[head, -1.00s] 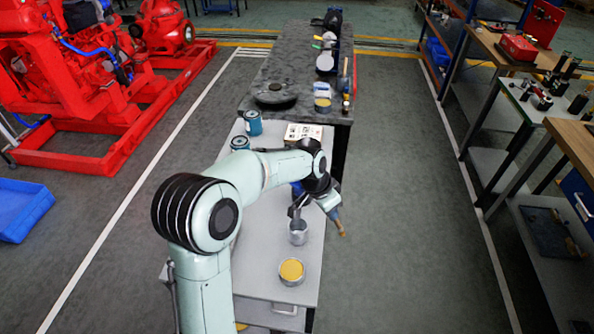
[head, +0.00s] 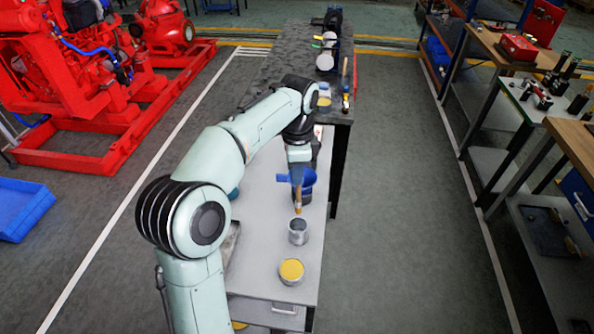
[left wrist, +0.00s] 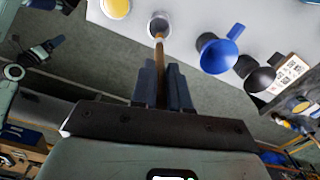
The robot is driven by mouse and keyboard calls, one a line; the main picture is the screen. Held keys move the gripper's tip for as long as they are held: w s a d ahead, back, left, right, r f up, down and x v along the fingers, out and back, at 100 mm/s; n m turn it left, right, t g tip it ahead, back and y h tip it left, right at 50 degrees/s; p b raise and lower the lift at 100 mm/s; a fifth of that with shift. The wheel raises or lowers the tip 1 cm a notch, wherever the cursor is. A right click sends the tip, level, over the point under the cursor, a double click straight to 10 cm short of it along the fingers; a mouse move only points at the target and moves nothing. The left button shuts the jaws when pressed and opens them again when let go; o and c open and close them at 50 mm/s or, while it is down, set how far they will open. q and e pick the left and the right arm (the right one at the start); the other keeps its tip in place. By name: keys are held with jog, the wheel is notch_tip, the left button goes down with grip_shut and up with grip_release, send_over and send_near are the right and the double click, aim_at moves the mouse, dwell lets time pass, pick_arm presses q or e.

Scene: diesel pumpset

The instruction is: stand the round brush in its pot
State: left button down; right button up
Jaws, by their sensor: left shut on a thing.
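My left gripper (head: 297,178) is shut on the round brush (head: 298,201) and points down over the bench. The brush's brown, wood-coloured length hangs nearly upright below the fingers, its lower end just above the grey metal pot (head: 298,235). In the left wrist view, the brush (left wrist: 160,54) runs from between the fingers (left wrist: 162,70) towards the mouth of the pot (left wrist: 159,20). The two overlap there, so I cannot tell whether the tip has passed the rim. The brush's upper part is hidden by the gripper. My right gripper is not in view.
A yellow-topped tin (head: 291,270) stands in front of the pot. A blue funnel (left wrist: 217,55) stands close behind it, partly hidden by my gripper in the head view. The light bench top (head: 262,262) is clear left of the tin. The bench's right edge is close.

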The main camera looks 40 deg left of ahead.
pick_arm(q)
jog(key=b, duration=0.2)
send_over(297, 201)
jog(key=shift+w+a+f, duration=0.1)
jog(key=shift+a+f, duration=0.05)
jog(key=shift+f, duration=1.05)
jog(key=shift+a+f, duration=0.1)
jog(key=shift+f, duration=1.2)
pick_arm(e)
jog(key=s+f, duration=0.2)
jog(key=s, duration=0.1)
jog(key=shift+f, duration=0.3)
pick_arm(q)
jog(key=shift+w, duration=0.1)
jog(key=shift+p, duration=0.3)
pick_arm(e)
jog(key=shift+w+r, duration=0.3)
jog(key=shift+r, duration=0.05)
pick_arm(q)
jog(key=shift+f, duration=0.1)
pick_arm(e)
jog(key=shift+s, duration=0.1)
